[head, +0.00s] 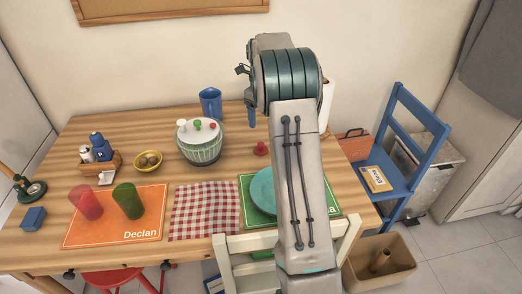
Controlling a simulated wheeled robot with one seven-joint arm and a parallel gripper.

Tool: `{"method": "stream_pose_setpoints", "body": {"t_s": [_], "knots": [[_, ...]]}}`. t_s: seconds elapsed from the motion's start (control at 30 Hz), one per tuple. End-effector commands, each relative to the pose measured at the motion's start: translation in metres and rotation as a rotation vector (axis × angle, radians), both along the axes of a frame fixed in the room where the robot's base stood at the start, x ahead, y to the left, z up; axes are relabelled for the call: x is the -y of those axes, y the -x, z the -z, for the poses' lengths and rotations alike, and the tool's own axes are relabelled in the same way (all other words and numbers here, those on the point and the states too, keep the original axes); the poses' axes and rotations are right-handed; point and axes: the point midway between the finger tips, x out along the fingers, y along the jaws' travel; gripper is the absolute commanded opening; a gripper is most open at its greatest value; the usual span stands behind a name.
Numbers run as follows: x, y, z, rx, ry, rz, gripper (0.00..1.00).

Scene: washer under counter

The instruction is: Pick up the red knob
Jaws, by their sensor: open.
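A small red knob (261,148) stands on the wooden table (150,125), right of a white-lidded bowl (198,145). The lid carries several small coloured knobs, one of them also red (213,126). My gripper (252,118) is mostly hidden behind my arm. Only a bluish finger shows, above and slightly left of the red knob on the table, with a visible gap in the picture. The gripper is open, and I see nothing held in it.
A blue pitcher (210,103) stands behind the bowl. A yellow bowl (148,161), two tumblers and a condiment caddy are to the left. A teal plate (263,190) lies in front of the knob, partly behind my arm. A blue chair (415,135) stands at right.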

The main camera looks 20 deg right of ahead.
Motion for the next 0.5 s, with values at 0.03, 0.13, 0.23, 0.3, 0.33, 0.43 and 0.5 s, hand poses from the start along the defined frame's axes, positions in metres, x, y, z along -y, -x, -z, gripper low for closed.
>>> {"method": "stream_pose_setpoints", "body": {"t_s": [0.03, 0.13, 0.23, 0.3, 0.33, 0.43, 0.5], "knots": [[0.001, -0.001, 0.006, -0.003, -0.001, 0.009, 0.74], [0.001, -0.001, 0.023, -0.005, -0.002, 0.013, 0.74], [0.001, 0.0, 0.043, -0.005, -0.002, 0.013, 0.74], [0.001, 0.0, 0.057, -0.005, -0.002, 0.012, 0.74], [0.001, 0.0, 0.062, -0.005, -0.002, 0.012, 0.74], [0.001, -0.001, 0.076, -0.003, -0.001, 0.011, 0.74], [0.001, -0.001, 0.082, -0.001, 0.0, 0.011, 0.74]]}}
